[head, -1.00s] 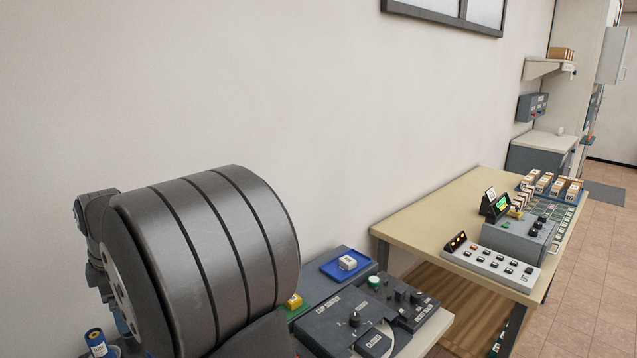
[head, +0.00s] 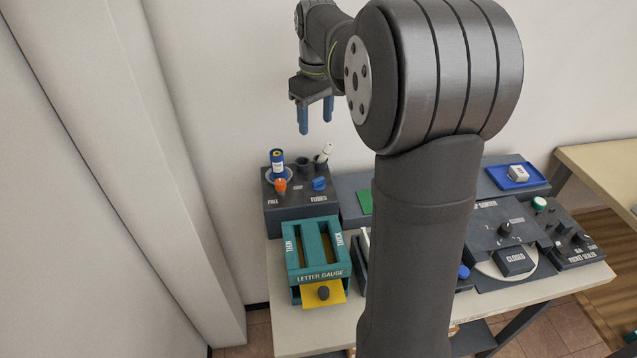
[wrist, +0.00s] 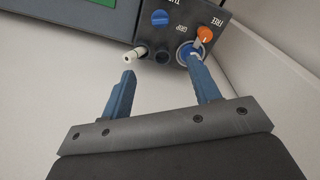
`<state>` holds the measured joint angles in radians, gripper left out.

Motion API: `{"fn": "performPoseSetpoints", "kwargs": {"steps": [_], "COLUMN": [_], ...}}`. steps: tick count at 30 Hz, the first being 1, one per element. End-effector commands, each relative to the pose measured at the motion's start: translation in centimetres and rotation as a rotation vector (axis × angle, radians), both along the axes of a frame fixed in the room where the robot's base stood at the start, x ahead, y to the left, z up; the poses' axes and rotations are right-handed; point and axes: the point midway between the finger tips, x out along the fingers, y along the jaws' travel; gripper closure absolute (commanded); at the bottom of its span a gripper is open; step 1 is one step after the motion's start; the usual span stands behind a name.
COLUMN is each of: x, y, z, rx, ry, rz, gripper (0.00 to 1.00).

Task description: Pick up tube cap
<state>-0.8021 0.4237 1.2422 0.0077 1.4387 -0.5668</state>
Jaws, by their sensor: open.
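My gripper (head: 315,126) is open and empty, high above the back of a dark tube station (head: 300,212). A blue cap-like piece (head: 319,184) and an orange one (head: 281,185) sit on the station; I cannot tell which is the tube cap. The wrist view shows the blue piece (wrist: 160,18) and the orange piece (wrist: 205,33) beyond the open fingers (wrist: 160,65). The right finger overlaps a blue-and-white ring.
A pale stick (head: 326,153) rises from the station. A teal letter gauge (head: 318,262) stands in front of it. A sealer panel (head: 508,235) and a blue tray (head: 518,175) lie to the right. The wall is close behind. My arm hides the middle of the table.

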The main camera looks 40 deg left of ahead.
Motion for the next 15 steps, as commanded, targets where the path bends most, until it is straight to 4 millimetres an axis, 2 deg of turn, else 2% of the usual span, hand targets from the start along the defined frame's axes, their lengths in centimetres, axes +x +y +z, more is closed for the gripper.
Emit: {"fn": "performPoseSetpoints", "kwargs": {"steps": [3, 8, 11, 15], "x": [0.4, 0.6, 0.6, 0.5], "y": [-0.2, -0.3, -0.4, -0.4], "z": [0.4, 0.2, -1.2, -4.2], "rx": [-0.02, -0.031, -0.033, -0.035], "ry": [0.016, 0.023, 0.025, 0.026], "rz": [-0.123, -0.189, -0.194, -0.192], "gripper": [0.44, 0.44, 0.44, 0.44]}}
